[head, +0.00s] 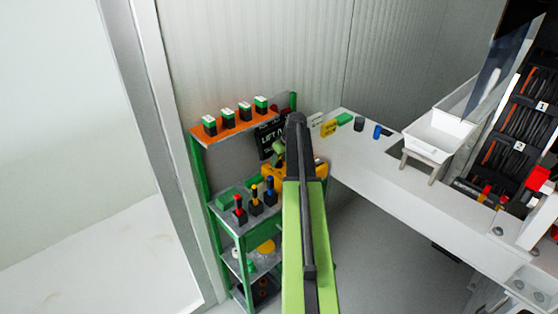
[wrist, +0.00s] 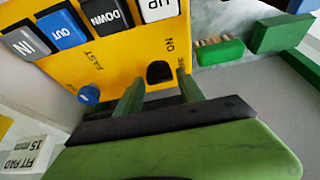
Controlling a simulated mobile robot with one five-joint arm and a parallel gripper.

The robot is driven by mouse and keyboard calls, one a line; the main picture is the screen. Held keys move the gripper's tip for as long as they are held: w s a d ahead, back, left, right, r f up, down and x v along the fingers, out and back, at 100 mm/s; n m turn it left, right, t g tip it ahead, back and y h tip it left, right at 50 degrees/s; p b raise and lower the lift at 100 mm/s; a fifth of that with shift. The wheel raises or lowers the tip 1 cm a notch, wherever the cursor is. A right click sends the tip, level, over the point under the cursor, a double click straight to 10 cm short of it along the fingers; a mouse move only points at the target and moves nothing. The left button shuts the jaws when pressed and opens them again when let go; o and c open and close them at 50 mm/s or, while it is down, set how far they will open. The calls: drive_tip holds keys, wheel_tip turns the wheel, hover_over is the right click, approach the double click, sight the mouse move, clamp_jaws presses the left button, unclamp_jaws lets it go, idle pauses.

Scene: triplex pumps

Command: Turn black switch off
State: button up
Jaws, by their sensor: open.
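The black switch (wrist: 160,71) is a small rounded knob near the edge of a yellow control box (wrist: 125,65). Upside-down lettering that reads "ON" is beside it; another label by the right finger is partly hidden. My gripper (wrist: 158,80) is open, with one green finger on each side of the switch in the wrist view. The fingertips look close to it, but I cannot tell whether they touch. In the head view the yellow box (head: 321,169) is mostly behind my arm, and the switch is hidden.
A blue knob (wrist: 89,95) and several labelled push buttons (wrist: 109,14) share the box. A green-backed brush (wrist: 220,51) and a green block (wrist: 281,34) lie beyond. The green rack (head: 241,240) holds several coloured-handled tools. A white bench (head: 390,180) extends right.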

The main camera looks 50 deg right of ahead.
drive_tip(key=p+v, duration=1.5)
drive_tip(key=v, duration=0.2)
drive_tip(key=shift+p, duration=0.3)
drive_tip(key=shift+r, duration=0.15)
